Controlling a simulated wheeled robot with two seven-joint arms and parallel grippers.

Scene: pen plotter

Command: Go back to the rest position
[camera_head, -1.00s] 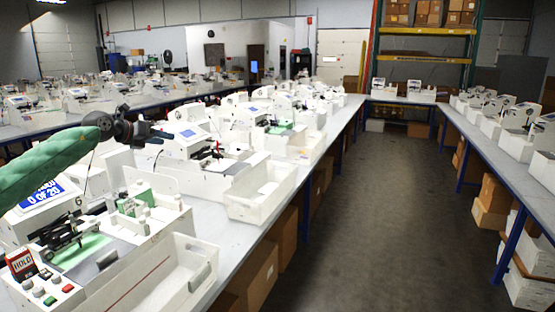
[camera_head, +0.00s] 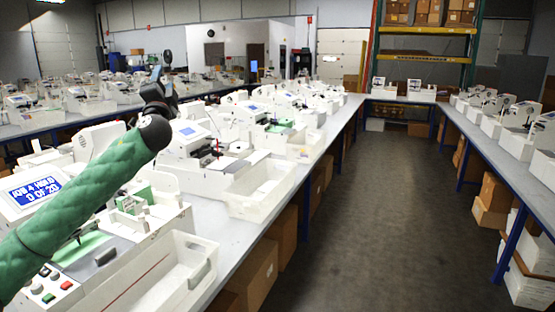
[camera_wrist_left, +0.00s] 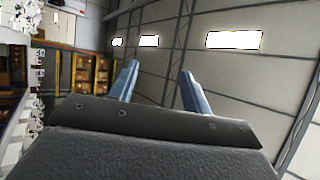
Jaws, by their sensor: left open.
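My left arm, in its green padded sleeve, rises diagonally from the lower left in the head view. My left gripper (camera_head: 162,76) is at its upper end, pointing up, above and behind the nearest plotter station. In the left wrist view the two blue fingers of the left gripper (camera_wrist_left: 160,70) stand apart with nothing between them. My right gripper is not in view.
A white open bin (camera_head: 150,275) stands at the near table's front, with another white bin (camera_head: 262,190) behind it. More plotters line the grey table (camera_head: 232,248). Cardboard boxes (camera_head: 258,278) sit underneath. The aisle floor (camera_head: 380,220) to the right is clear.

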